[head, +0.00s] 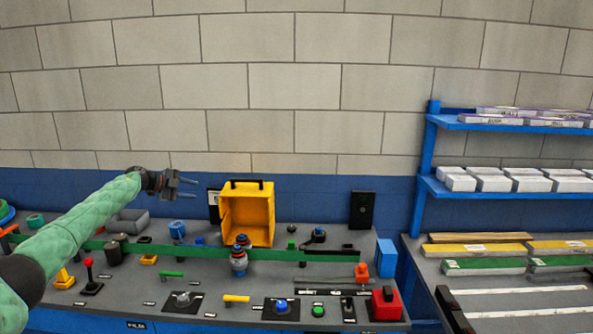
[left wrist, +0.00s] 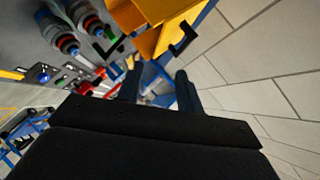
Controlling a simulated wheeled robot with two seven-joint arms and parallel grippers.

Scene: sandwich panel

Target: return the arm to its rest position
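My left arm (head: 80,225), in a green sleeve, reaches in from the left in the head view. Its gripper (head: 190,188) is raised above the back of the bench, left of the yellow box, with nothing visible between the fingers. In the left wrist view the two dark fingers (left wrist: 158,82) stand apart with a gap between them. The gripper does not appear to touch anything. My right gripper is not visible in either view.
A yellow open box (head: 262,215) stands at the back of the grey bench. A grey, blue and red connector (head: 239,264) stands before it. Buttons and a red block (head: 386,304) line the front. A blue shelf (head: 500,190) holds boxes at right. The wall is behind.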

